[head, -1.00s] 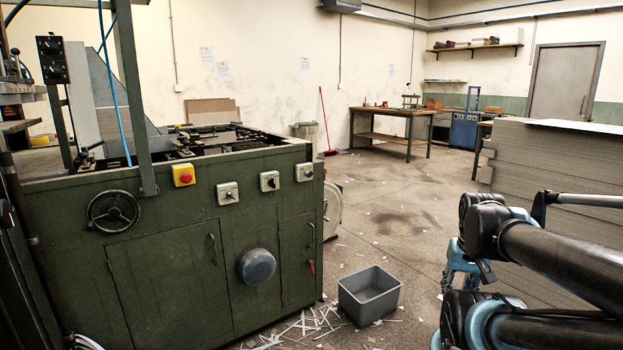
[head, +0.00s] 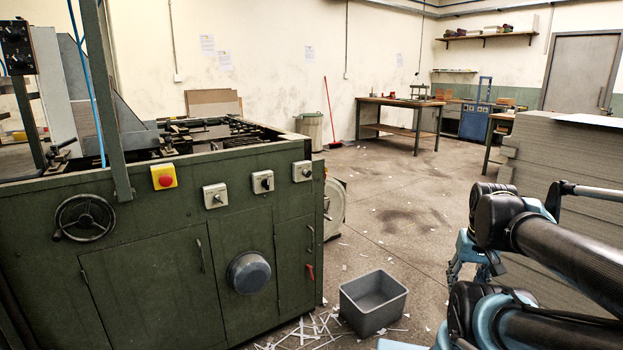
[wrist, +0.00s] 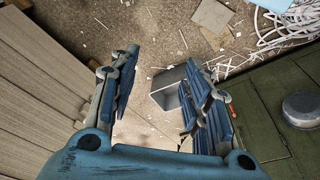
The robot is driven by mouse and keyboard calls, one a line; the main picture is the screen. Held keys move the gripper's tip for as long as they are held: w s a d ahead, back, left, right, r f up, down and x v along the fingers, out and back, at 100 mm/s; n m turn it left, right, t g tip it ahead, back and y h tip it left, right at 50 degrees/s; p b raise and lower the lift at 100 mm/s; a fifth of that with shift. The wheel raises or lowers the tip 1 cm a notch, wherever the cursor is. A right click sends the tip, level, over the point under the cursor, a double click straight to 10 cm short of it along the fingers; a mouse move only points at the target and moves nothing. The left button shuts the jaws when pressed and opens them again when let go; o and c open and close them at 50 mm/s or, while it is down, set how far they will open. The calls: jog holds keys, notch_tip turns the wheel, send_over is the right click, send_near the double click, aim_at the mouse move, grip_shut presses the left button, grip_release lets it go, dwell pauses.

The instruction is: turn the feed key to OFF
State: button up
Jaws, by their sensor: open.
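Three switches on pale square plates sit on the green machine's front: a left one (head: 215,196), a middle one (head: 263,182) and a right one (head: 303,171). Their labels are too small to read, so I cannot tell which is the feed key or where it points. My gripper (wrist: 160,64) is open and empty in the wrist view, pointing down over the floor. In the head view it is partly hidden by my arm, to the right of the machine and well apart from the switches. No switch shows in the wrist view.
A grey bin (head: 374,303) stands on the floor among paper strips. Stacked greyboard (head: 560,160) stands at right. Floor between is mostly free.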

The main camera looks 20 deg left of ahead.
aim_at(310, 174)
jog(key=w+a+r+m+t+y, duration=0.2)
jog(key=w+a+r+m+y, duration=0.2)
jog(key=w+a, duration=0.6)
jog(key=w+a+r+m+t+y, duration=0.4)
jog(key=w+a, duration=0.4)
jog(key=a, duration=0.5)
jog(key=w+a+r+m+t+y, duration=0.1)
jog(key=w+a+r+m+y, duration=0.3)
jog(key=w+a, duration=0.6)
jog(key=w+a+f+m, duration=0.1)
jog(key=w+a, duration=0.3)
jog(key=a, duration=0.2)
jog(key=w+a+m+t+y, duration=0.1)
jog(key=w+a+m, duration=0.1)
jog(key=w+a, duration=0.3)
jog(key=w+a+f+m+t, duration=0.1)
jog(key=w+a, duration=0.3)
jog(key=a, duration=0.4)
jog(key=shift+w+a+f+m+y, duration=0.2)
jog(key=shift+a+f+m+y, duration=0.15)
jog(key=shift+m, duration=0.25)
jog(key=c, duration=1.1)
